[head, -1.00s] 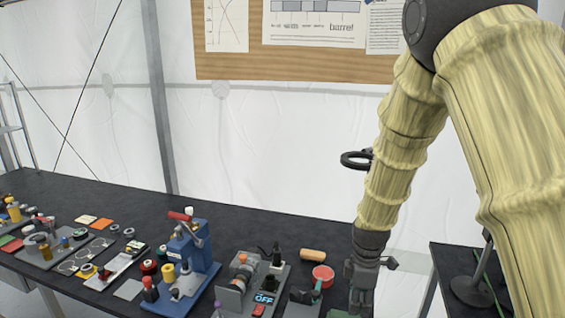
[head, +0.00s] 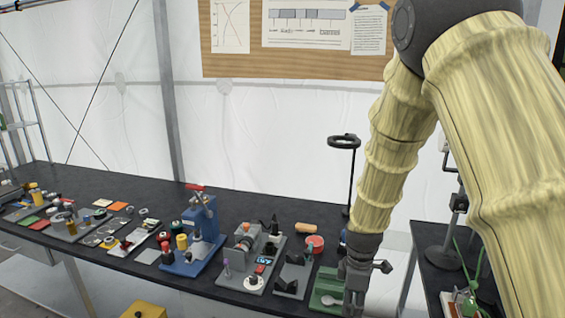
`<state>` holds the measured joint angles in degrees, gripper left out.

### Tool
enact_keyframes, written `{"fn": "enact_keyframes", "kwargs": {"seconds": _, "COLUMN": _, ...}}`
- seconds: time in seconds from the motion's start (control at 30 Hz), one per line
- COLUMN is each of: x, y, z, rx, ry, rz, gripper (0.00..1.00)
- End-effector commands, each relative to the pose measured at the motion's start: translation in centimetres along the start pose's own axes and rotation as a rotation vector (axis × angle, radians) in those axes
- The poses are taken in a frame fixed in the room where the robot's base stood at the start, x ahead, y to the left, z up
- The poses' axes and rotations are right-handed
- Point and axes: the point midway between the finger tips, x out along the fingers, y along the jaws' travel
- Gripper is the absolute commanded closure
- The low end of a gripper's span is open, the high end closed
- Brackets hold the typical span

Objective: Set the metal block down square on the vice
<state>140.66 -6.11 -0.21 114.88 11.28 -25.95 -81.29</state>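My gripper (head: 353,300) points down at the front right of the black workbench, beside a green tray or base (head: 325,290). A pale rounded piece lies on that green base. The gripper's fingertips are small and dark, and I cannot tell whether they hold anything. A grey fixture with dark upright jaws (head: 293,277), which may be the vice, stands just left of the green base. I cannot make out the metal block for certain.
A blue press with a red handle (head: 200,235) and a grey device with a small display (head: 250,262) stand further left. A wooden cylinder (head: 306,229) and a red round tin (head: 315,243) lie behind. A magnifier lamp (head: 344,143) rises behind my arm.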

Motion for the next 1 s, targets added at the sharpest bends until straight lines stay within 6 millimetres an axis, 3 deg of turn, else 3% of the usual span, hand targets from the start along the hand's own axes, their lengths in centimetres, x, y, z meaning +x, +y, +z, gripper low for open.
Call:
{"fn": "enact_keyframes", "kwargs": {"seconds": 0.37, "x": 3.2, "y": -1.1, "z": 0.3, "rx": 0.242, "ry": 0.002, "rz": -0.003, "gripper": 0.96}}
{"fn": "enact_keyframes", "kwargs": {"seconds": 1.0, "x": 12.4, "y": -5.3, "z": 0.6, "rx": 1.027, "ry": -0.001, "rz": -0.005, "gripper": 0.96}}
